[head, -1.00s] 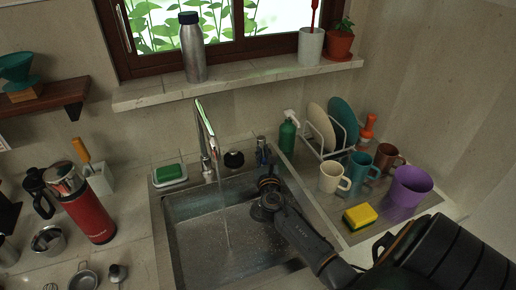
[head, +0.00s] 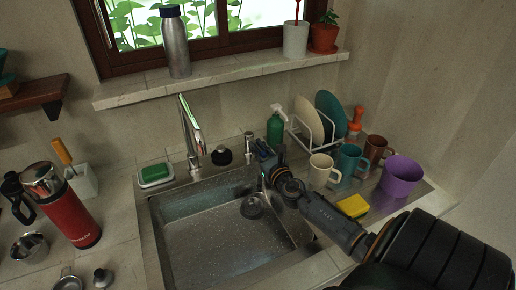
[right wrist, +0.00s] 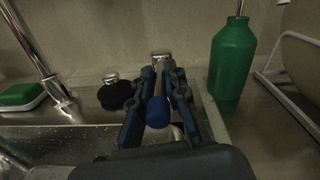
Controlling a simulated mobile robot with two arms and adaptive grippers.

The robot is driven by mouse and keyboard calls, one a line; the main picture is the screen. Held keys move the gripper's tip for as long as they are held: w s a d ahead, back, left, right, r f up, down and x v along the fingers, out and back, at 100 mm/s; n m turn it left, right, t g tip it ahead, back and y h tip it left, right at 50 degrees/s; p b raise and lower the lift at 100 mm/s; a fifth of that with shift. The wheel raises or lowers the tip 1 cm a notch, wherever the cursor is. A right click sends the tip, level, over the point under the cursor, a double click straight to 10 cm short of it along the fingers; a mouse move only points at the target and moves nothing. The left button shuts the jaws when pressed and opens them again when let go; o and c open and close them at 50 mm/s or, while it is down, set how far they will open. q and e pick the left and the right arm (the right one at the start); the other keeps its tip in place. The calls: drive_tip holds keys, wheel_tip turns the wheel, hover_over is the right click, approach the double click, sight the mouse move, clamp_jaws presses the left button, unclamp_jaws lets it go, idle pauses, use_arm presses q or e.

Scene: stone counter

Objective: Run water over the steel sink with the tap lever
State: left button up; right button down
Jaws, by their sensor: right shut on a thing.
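The steel sink (head: 176,262) is set in the counter, its basin wet and speckled with drops. The chrome tap (head: 188,125) stands behind it; I cannot make out a stream below its spout in the head view. My right gripper (head: 265,155) is at the sink's back right corner. In the right wrist view, its fingers (right wrist: 157,105) are around a blue knob (right wrist: 158,113), which looks like the end of the tap lever. A chrome post (head: 249,143) stands just behind it. The lever's stem is mostly hidden. My left gripper is not in view.
A black scrubber (head: 221,155) and a green soap bar (head: 156,171) sit behind the sink. A green bottle (head: 275,131) stands right of the gripper. Mugs, a dish rack (head: 309,134) and a yellow sponge (head: 352,206) are to the right.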

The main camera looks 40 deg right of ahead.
drive_tip(key=c, duration=1.3)
unclamp_jaws()
drive_tip(key=shift+w, duration=0.1)
drive_tip(key=shift+c, duration=0.2)
drive_tip(key=v, duration=1.2)
